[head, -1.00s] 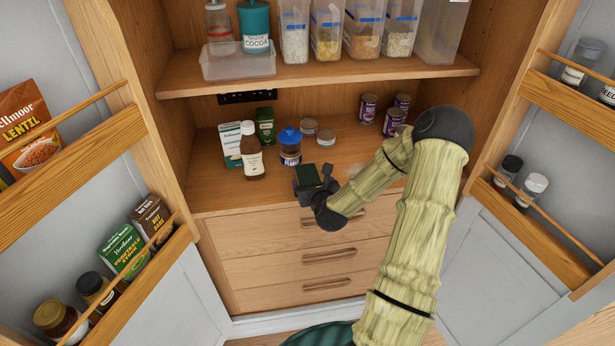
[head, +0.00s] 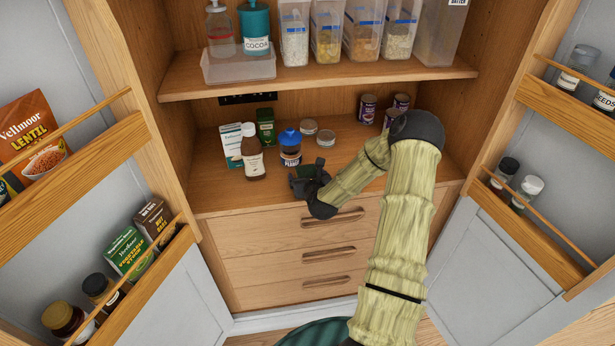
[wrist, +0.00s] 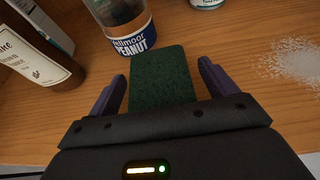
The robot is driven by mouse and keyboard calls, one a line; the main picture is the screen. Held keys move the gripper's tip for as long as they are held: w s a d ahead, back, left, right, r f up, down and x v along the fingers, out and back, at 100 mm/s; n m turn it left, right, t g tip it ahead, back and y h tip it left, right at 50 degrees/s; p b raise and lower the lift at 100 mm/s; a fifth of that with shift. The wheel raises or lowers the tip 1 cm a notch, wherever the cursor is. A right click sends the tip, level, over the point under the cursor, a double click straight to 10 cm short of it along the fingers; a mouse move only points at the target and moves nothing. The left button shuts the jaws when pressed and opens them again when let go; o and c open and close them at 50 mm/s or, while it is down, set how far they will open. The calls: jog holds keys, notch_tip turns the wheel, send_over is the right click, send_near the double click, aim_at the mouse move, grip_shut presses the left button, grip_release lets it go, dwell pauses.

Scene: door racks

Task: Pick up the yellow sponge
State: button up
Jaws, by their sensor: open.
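The sponge (wrist: 165,75) shows only a dark green scouring face in the wrist view; no yellow side is visible. It lies on the wooden cupboard counter near its front edge. My gripper (wrist: 161,88) is open, with one purple-grey finger on each side of the sponge and small gaps visible. The sponge's near end is hidden behind the gripper body. In the head view, my gripper (head: 306,182) is low at the counter's front, covering most of the sponge.
A blue-lidded peanut jar (head: 290,147) stands just behind the sponge. A brown bottle (head: 252,155) and boxes (head: 233,145) stand to the left. White powder (wrist: 295,62) lies to the right. Cans (head: 367,107) stand farther back. A shelf (head: 330,78) overhangs the counter.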

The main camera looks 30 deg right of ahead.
aim_at(308, 174)
dwell(0.4)
jog(key=c, duration=1.1)
jog(key=shift+o, duration=0.2)
notch_tip(308, 174, up, 18)
jog(key=b, duration=0.1)
